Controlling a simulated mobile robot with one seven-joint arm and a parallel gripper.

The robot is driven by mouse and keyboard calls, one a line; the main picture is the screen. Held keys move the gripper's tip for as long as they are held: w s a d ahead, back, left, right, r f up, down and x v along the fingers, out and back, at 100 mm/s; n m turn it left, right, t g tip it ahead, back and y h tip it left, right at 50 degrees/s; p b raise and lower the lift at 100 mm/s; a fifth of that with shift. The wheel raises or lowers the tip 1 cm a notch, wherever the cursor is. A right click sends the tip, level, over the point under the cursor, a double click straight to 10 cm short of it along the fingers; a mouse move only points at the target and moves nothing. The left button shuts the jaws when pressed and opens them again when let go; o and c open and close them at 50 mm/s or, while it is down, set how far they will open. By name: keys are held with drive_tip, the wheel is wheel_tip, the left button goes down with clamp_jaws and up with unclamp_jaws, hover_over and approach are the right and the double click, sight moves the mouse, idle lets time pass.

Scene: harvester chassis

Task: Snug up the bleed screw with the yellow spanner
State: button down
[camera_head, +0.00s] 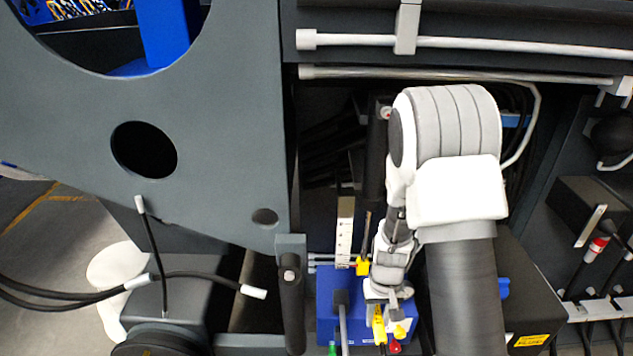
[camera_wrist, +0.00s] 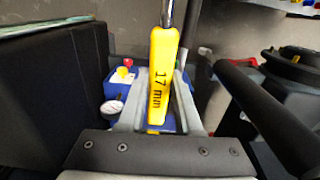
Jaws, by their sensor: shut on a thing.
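My gripper (camera_head: 383,303) is shut on the yellow spanner, low in front of the blue unit (camera_head: 333,302). In the wrist view the yellow spanner (camera_wrist: 162,60) stands between the fingers of my gripper (camera_wrist: 158,100), its handle marked "17 mm". Its metal shank runs out of the top of that view, so its working end is hidden there. In the head view a yellow piece (camera_head: 378,325) under the fingers looks like the spanner's handle. I cannot make out the bleed screw in either view, nor whether the spanner touches it.
A yellow block with a dark upright rod (camera_head: 362,266) stands left of my gripper. A dark bar (camera_head: 290,305) stands to the left, and a black bar (camera_wrist: 265,115) crosses at right.

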wheel_tip(320, 180, up, 19)
drive_tip(key=w+p, duration=0.1)
drive_tip(key=p, duration=0.8)
drive_tip(key=shift+w+r, duration=0.15)
drive_tip(key=shift+w, duration=0.05)
drive_tip(key=shift+a, duration=0.1)
